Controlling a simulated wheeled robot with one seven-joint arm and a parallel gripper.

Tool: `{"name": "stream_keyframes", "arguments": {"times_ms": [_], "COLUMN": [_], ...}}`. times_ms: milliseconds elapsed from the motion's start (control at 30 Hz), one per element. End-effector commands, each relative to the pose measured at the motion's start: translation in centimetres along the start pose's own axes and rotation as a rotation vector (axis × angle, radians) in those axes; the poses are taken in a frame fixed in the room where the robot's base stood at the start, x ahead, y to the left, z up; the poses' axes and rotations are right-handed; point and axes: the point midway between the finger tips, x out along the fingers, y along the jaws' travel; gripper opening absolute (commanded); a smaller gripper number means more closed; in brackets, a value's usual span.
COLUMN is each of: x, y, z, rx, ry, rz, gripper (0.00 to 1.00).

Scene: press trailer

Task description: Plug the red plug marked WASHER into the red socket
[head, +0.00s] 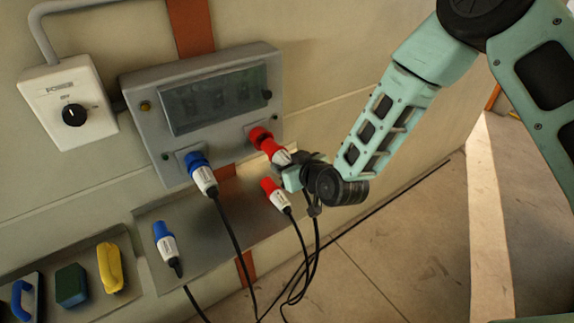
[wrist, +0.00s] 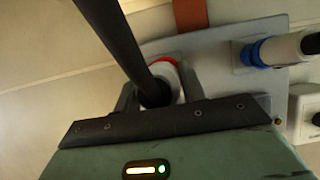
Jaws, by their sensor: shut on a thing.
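A red-and-white plug (head: 281,156) is at the red socket (head: 259,136) on the right of the grey panel. My gripper (head: 291,168) is shut on its pale body. In the wrist view, the plug (wrist: 177,84) shows between the fingers of my gripper (wrist: 160,93), its red end toward the panel and its black cable crossing in front. The plug's nose meets the socket, but I cannot tell how deep it sits. A second red plug (head: 275,194) rests over the metal shelf below. I cannot read WASHER on either plug.
A blue plug (head: 201,174) sits in the blue socket left of the red one. Another blue plug (head: 165,243) lies on the shelf (head: 205,236). Black cables hang below the panel. A power switch box (head: 68,100), a yellow item (head: 110,267) and a green sponge (head: 71,284) are at left.

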Motion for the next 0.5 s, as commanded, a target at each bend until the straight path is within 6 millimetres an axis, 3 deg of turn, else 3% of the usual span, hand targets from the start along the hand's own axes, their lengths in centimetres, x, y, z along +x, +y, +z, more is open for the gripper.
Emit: {"name": "stream_keyframes", "arguments": {"times_ms": [500], "x": [0.57], "y": [0.00], "z": [-0.27], "rx": [0.000], "ry": [0.002], "rz": [0.000], "gripper": [0.13]}}
